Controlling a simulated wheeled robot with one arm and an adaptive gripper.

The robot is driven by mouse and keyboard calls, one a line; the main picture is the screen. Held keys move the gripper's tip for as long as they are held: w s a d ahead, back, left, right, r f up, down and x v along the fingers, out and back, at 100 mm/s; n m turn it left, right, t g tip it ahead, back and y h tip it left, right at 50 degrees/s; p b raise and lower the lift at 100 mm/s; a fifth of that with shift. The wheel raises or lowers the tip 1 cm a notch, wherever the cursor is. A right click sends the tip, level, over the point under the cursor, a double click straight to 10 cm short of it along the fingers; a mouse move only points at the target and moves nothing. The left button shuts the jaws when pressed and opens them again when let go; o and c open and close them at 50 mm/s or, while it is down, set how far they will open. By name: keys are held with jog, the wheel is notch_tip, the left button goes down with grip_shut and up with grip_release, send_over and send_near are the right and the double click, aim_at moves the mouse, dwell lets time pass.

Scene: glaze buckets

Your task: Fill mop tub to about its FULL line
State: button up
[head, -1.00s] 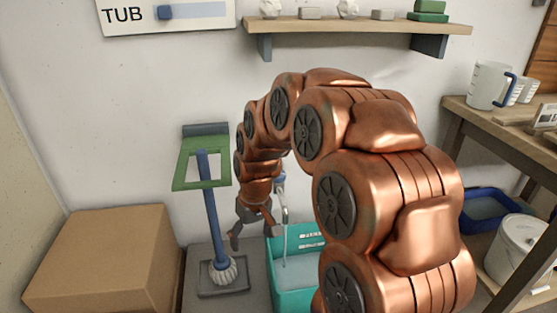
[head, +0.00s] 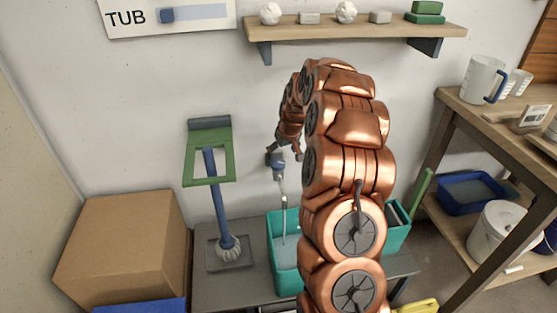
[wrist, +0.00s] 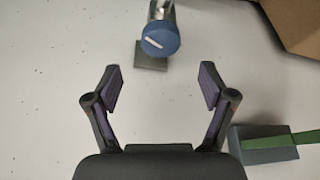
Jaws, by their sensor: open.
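The teal mop tub (head: 283,252) stands on a grey bench by the wall, its right side hidden behind my arm. Water shows inside it, and a thin pale stream seems to fall from the tap's spout (head: 284,188). The tap has a round blue knob (head: 275,159) with a white mark, also seen in the wrist view (wrist: 160,39). My gripper (head: 285,153) is close to the knob. In the wrist view my gripper (wrist: 160,85) is open and empty, with the knob beyond its fingertips. I cannot read the tub's FULL line.
A green frame (head: 208,158) and blue-handled mop (head: 217,205) stand left of the tub, by a cardboard box (head: 120,240). A shelf (head: 355,28) is above. A wooden rack (head: 455,120) with a jug (head: 483,80) is right. A TUB sign (head: 185,30) hangs upper left.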

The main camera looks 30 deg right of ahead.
aim_at(278, 163)
jog(key=shift+x, duration=3.6)
jog(key=shift+c, duration=0.4)
jog(key=c, duration=1.1)
